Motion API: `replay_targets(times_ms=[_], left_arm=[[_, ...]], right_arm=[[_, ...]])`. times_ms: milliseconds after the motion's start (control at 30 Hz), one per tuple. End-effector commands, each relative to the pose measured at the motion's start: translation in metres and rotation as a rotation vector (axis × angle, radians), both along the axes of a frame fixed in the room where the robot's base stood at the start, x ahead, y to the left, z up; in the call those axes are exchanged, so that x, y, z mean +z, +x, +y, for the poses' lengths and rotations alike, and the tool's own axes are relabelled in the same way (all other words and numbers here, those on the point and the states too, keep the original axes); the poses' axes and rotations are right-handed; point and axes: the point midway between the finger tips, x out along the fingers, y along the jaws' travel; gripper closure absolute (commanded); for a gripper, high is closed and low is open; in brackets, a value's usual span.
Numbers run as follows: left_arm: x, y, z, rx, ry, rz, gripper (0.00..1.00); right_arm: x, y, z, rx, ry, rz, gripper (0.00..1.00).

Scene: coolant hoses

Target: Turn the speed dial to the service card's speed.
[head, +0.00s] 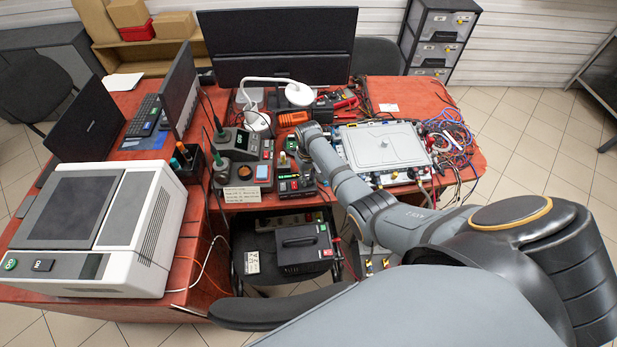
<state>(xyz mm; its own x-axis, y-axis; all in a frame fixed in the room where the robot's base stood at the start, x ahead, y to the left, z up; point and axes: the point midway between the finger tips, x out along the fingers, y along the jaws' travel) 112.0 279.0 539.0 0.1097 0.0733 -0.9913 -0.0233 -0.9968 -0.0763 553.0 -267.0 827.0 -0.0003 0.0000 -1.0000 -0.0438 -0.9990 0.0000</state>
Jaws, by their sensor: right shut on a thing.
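My right arm reaches in from the lower right to the front part of the red desk. Its gripper (293,163) is small here, over the row of bench devices near the desk's front edge. It is shut on a small part there, which I take to be the speed dial; the fingers and wrist hide the dial, so its setting cannot be read. A cream card with handwritten lines (242,194) lies at the desk's front edge, left of the gripper. It may be the service card, but its writing is too small to read. My left gripper is not in view.
Soldering stations (237,143) stand just left of the gripper, with a white lamp (258,120) behind. A grey-lidded unit (384,147) and tangled cables (447,137) lie to the right. A large white machine (95,228) fills the left. A black case (303,246) sits below the desk.

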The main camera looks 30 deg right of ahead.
Motion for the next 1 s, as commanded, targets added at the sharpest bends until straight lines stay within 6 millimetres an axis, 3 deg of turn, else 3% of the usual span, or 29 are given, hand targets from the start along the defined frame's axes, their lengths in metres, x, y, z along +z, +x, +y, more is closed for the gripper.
replay_targets(times_ms=[1000], left_arm=[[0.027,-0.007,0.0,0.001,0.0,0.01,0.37]], right_arm=[[0.001,0.001,0.001,0.697,-0.001,-0.002,1.0]])
